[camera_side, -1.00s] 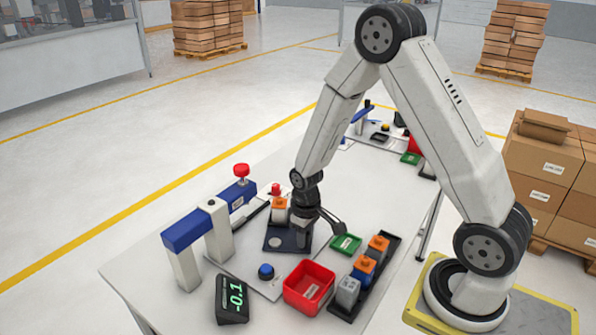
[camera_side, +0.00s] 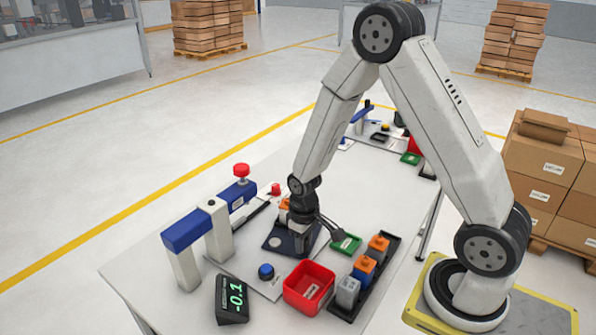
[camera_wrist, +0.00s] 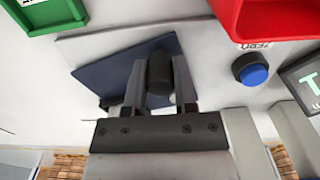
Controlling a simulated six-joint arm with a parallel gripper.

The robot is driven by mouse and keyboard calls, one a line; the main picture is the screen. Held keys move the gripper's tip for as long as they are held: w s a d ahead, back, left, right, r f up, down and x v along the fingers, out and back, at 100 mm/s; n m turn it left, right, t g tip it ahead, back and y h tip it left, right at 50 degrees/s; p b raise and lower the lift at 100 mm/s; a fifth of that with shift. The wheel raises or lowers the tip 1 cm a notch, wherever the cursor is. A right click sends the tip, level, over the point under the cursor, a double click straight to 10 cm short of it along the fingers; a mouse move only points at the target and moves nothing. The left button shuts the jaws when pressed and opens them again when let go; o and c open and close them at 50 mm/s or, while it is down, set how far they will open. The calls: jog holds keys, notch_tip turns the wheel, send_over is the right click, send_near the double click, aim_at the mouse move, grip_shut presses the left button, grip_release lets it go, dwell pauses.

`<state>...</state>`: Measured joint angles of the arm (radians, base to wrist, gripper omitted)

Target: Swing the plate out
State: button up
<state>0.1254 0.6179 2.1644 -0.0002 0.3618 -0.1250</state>
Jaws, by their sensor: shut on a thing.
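The plate (camera_side: 272,242) is a dark blue flat square on the white base, with a pale round spot on it. It also shows in the wrist view (camera_wrist: 100,76), tilted in the picture. My gripper (camera_wrist: 160,85) is shut on a dark upright knob (camera_wrist: 160,70) at the plate. In the side view my gripper (camera_side: 300,240) is over the plate's right part and hides the knob. An orange-topped block (camera_side: 285,204) stands behind my gripper, mostly hidden.
A red bin (camera_side: 309,288), a green tray (camera_side: 346,244) and a dark rack (camera_side: 388,262) with several blocks lie to the right. A blue-topped frame (camera_side: 197,226) stands left.

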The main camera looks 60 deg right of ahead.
jog(key=shift+w+a+r, duration=0.1)
jog(key=shift+a, duration=0.95)
jog(key=shift+o, duration=0.9)
jog(key=shift+s+a, duration=0.2)
jog(key=shift+s, duration=0.1)
jog(key=o, duration=0.5)
